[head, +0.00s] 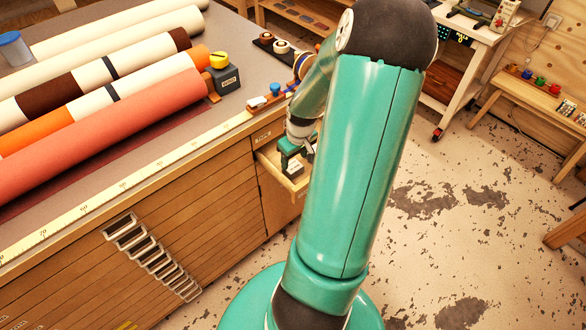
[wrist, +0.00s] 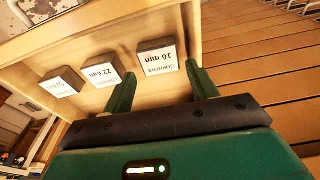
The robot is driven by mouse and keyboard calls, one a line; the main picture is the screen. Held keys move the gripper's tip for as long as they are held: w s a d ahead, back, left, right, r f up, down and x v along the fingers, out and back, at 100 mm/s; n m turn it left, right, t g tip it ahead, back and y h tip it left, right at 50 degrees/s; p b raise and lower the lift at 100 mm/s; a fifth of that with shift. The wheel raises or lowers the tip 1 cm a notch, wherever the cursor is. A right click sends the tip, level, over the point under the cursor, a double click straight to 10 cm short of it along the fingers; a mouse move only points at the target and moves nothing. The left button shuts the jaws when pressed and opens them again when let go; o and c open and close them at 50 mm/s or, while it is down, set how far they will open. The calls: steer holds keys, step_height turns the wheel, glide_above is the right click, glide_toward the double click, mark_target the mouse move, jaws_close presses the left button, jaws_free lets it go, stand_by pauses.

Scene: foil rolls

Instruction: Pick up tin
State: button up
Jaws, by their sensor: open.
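In the wrist view three small dark tins with white labels stand in a row in an open drawer (wrist: 235,25). The nearest to my gripper is the "CORNERS 16 mm" tin (wrist: 157,58); left of it are the "22 mm" tin (wrist: 102,73) and another tin (wrist: 61,82) whose label is hard to read. My gripper (wrist: 160,68) is open, its green fingers reaching toward either side of the 16 mm tin. I cannot tell whether they touch it. In the head view my gripper (head: 298,150) is at the drawer (head: 303,187), partly hidden by my arm.
The drawer juts from a wooden cabinet (head: 190,240). On its top lie several large rolls, including a coral one (head: 100,140), a dark block with a yellow top (head: 222,75) and a blue-lidded jar (head: 14,50).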

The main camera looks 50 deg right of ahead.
mark_target(293, 166)
steer(key=f, duration=0.4)
steer(key=shift+w+d+f, duration=0.2)
steer(key=shift+w+f, duration=0.15)
steer(key=shift+f, duration=0.05)
steer(key=c, duration=0.7)
steer(key=shift+r, duration=0.15)
steer(key=shift+r, duration=0.6)
steer(key=s+a+r, duration=0.5)
steer(key=s+r, duration=0.2)
steer(key=s+a+r, duration=0.3)
steer(key=s+r, duration=0.1)
steer(key=shift+a+r, duration=0.25)
steer(key=shift+a, duration=0.1)
